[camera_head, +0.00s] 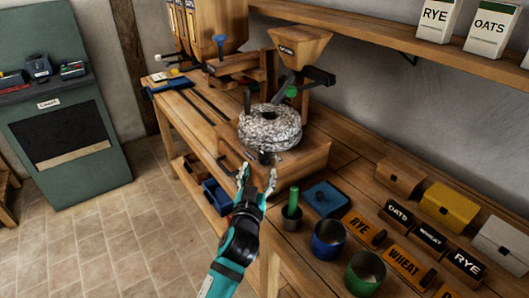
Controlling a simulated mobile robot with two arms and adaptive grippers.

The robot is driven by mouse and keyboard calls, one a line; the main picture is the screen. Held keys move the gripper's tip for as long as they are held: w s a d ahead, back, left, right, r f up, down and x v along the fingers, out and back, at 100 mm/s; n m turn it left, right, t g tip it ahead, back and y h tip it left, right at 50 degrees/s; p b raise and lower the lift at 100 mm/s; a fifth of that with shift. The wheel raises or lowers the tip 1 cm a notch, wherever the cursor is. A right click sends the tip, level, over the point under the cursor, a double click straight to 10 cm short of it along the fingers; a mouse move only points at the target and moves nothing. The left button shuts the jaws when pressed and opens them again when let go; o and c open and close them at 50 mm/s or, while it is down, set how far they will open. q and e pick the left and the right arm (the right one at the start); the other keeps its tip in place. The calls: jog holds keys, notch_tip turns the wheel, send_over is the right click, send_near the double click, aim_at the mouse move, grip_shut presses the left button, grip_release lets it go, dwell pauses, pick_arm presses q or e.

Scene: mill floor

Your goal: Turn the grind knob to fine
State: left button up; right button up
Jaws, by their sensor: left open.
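The wooden mill (302,165) stands on the bench with a speckled round millstone (284,136) on top. A small dark knob (265,157) shows at its front, below the stone; this appears to be the grind knob. Its markings are too small to read. My left gripper (258,174) is open and empty, its two fingers pointing up toward the knob from just in front of it. I cannot tell whether a finger touches the knob. My right gripper is not in view.
A wooden hopper (299,45) and a green knob (291,92) are above the stone. Labelled blocks and boxes fill the bench's right side.

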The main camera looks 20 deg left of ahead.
aim_at(263, 158)
pick_arm(q)
jog(key=w, duration=0.5)
jog(key=w+a, duration=0.1)
jog(key=w, duration=0.1)
jog(key=shift+w+p, duration=0.35)
jog(key=shift+w, duration=0.55)
